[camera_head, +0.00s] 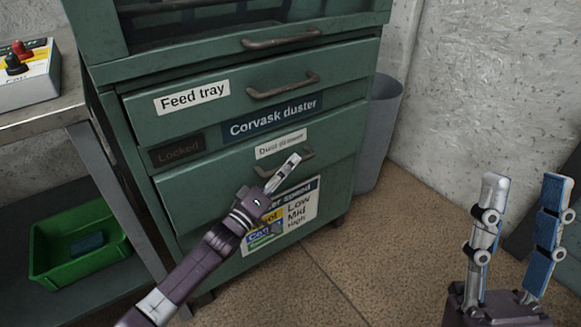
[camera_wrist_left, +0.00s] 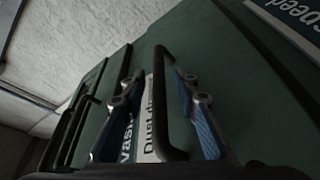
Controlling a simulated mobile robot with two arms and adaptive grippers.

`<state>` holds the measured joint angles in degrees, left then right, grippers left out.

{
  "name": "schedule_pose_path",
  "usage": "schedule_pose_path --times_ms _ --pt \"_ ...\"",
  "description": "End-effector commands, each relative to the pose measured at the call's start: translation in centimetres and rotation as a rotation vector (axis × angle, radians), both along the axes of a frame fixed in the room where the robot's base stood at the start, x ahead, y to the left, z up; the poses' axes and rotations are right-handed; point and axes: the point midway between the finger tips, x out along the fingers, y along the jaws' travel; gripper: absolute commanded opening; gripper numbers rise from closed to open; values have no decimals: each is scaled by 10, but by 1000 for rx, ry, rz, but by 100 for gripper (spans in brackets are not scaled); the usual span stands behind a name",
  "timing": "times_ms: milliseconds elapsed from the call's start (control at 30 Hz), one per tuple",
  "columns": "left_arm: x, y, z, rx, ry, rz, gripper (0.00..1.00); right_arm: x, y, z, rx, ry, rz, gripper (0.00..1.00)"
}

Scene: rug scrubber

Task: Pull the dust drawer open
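The dust drawer (camera_head: 205,187) is the lower drawer of a green cabinet, below the "Corvask duster" sign. Its dark bar handle (camera_head: 303,156) sits under the "Dust drawer" label (camera_head: 280,144), partly hidden by my left gripper (camera_head: 293,160). In the left wrist view the handle (camera_wrist_left: 161,85) runs between the two fingers of my left gripper (camera_wrist_left: 155,110). The fingers stand apart, with a visible gap to the bar on each side. I cannot tell whether the drawer is fully flush. My right gripper (camera_head: 525,182) is open and empty at the lower right, away from the cabinet.
The feed tray drawer (camera_head: 215,115) with its own handle (camera_head: 283,86) is above. A "Locked" plate (camera_head: 178,150) is at left. A grey bin (camera_head: 381,130) stands right of the cabinet. A metal bench (camera_head: 40,118) and green crate (camera_head: 45,250) are left. Floor in front is clear.

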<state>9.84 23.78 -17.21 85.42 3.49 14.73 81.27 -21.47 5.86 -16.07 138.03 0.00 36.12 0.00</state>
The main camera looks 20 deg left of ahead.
Motion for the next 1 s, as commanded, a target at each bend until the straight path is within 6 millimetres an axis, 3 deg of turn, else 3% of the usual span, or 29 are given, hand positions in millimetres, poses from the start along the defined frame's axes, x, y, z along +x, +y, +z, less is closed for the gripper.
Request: schedule_pose_path --times_ms 200,467,733,1000 --pt "9 -3 2 0 0 0 29 -14 -3 5 22 -67 3 40" --pt "9 -3 2 0 1 1 29 -16 -4 6 23 -74 4 40" --pt "9 -3 2 0 1 1 1 -16 -4 6 23 -74 4 40" --pt "9 -3 2 0 1 1 0 -16 -4 6 23 -74 4 40"
